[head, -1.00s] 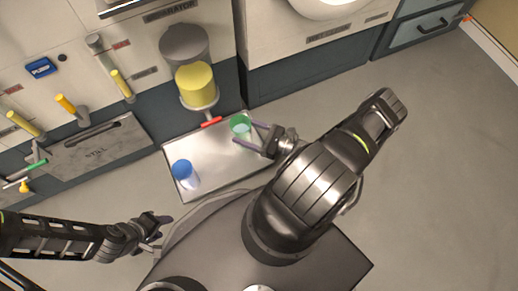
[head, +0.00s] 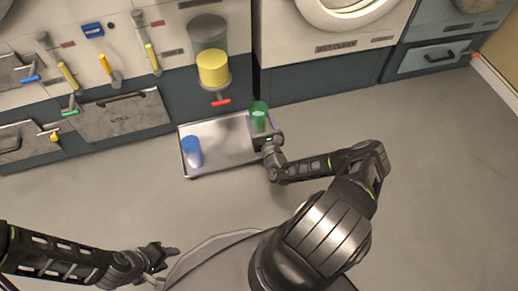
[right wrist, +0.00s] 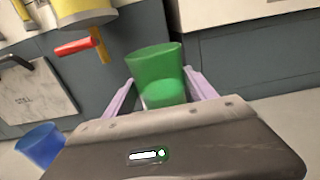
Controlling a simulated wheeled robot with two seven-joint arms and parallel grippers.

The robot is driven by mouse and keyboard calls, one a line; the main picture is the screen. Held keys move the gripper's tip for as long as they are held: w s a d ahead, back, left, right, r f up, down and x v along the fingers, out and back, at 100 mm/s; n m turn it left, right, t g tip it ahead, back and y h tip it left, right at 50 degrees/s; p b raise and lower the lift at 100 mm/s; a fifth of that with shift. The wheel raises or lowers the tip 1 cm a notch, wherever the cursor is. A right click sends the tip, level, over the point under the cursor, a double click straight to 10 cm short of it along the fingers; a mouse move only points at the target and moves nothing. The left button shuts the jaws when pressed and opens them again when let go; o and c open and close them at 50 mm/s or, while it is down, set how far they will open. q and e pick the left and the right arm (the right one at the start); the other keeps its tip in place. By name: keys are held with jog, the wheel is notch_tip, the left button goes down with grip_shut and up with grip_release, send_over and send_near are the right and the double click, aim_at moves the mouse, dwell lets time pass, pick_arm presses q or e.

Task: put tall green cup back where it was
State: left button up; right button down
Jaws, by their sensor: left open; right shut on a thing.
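The tall green cup (head: 259,115) is upright at the right end of the metal tray (head: 228,157). My right gripper (head: 260,133) is shut on it. In the right wrist view the green cup (right wrist: 158,75) stands between the two pale purple fingers, with something lighter green low inside it. Whether its base touches the tray is hidden by the gripper. My left gripper (head: 165,257) is open and empty at the lower left, away from the tray.
A blue cup (head: 192,152) stands at the tray's left end; it also shows in the right wrist view (right wrist: 40,146). A yellow-filled dispenser (head: 213,68) with a red-handled tap (head: 221,102) hangs above the tray. The floor (head: 430,180) to the right is clear.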

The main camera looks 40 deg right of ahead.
aim_at(259, 129)
jog(key=shift+r, duration=0.1)
jog(key=shift+f+b, duration=1.8)
jog(key=shift+f, duration=1.3)
jog(key=shift+f, duration=0.1)
notch_tip(259, 129, down, 4)
jog(key=shift+r+b, duration=0.1)
jog(key=shift+b, duration=1.15)
jog(key=shift+r, duration=0.1)
jog(key=shift+c, duration=1.4)
grip_release()
jog(key=shift+f, duration=0.2)
